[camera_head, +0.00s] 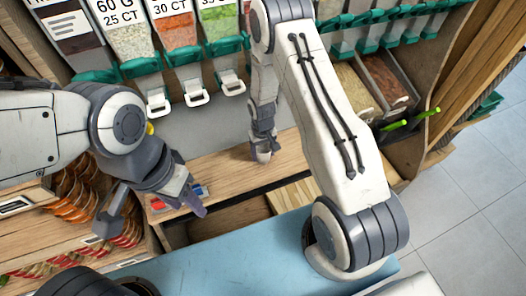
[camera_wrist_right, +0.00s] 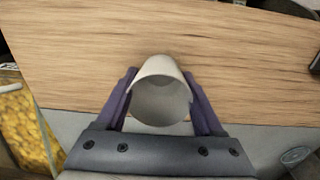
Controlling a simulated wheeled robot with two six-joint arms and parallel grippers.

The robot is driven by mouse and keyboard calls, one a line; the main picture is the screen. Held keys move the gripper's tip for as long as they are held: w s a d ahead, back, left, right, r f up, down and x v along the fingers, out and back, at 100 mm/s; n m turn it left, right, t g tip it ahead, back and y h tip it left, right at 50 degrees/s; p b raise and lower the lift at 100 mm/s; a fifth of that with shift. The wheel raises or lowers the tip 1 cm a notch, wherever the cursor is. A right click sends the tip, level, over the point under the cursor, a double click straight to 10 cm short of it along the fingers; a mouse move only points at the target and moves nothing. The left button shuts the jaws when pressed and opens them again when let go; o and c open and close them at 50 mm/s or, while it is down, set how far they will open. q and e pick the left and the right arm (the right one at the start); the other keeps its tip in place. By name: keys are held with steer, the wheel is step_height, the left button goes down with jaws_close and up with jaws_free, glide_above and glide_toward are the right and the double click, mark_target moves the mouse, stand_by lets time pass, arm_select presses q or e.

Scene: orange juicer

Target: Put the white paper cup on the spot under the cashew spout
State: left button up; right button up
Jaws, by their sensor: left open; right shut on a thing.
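The white paper cup (camera_wrist_right: 160,97) shows in the right wrist view, between the purple fingers of my right gripper (camera_wrist_right: 160,78), which is shut on it. Its open mouth faces the camera. In the head view my right gripper (camera_head: 263,152) is over the wooden counter below the dispensers, and the cup cannot be made out there. My left gripper (camera_head: 152,212) is open and empty, its fingers apart near the counter's front edge. Dispenser spouts with white levers (camera_head: 197,94) hang at the back. I cannot tell which one is the cashew spout.
The wooden counter (camera_head: 225,170) has bare room left of my right gripper. A small red and blue item (camera_head: 178,198) lies near my left gripper. Open bins (camera_head: 385,80) stand at the right. Yellow contents (camera_wrist_right: 25,130) show behind a clear wall in the right wrist view.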

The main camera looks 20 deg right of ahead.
steer(key=shift+f, duration=0.2)
steer(key=o, duration=1.3)
steer(key=shift+r, duration=0.1)
